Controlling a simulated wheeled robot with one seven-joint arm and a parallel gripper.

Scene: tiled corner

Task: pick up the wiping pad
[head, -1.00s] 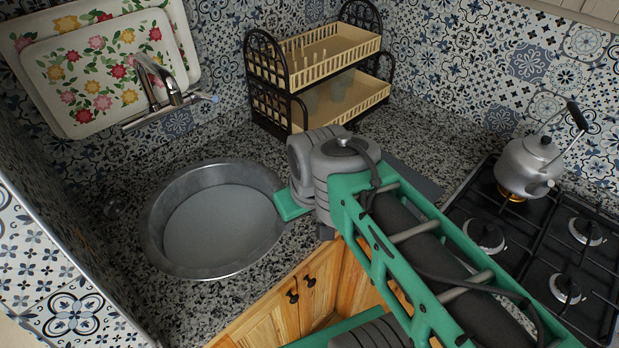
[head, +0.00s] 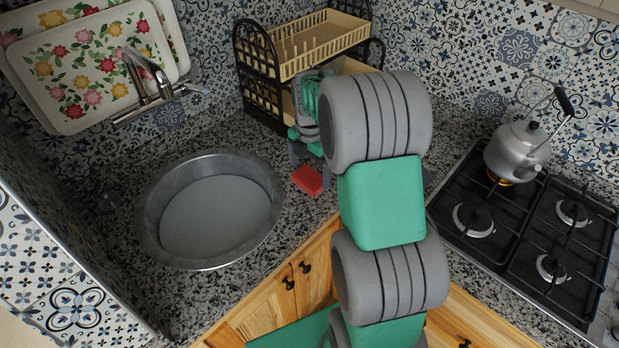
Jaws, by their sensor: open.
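The wiping pad, a small red block (head: 308,180), lies on the speckled granite counter between the round metal sink and the dish rack. In the head view my gripper (head: 309,162) points down just behind and above the pad, partly in front of the rack. Its jaws are open, with nothing seen between them. The far edge of the pad is close to the fingers. I cannot tell whether they touch it or are still above it. My own arm covers the counter just to the right.
The round sink (head: 215,210) is left of the pad, under a tap (head: 150,85). A two-tier dish rack (head: 318,45) stands close behind my gripper. A kettle (head: 517,150) sits over a lit burner on the black hob (head: 535,220) at right.

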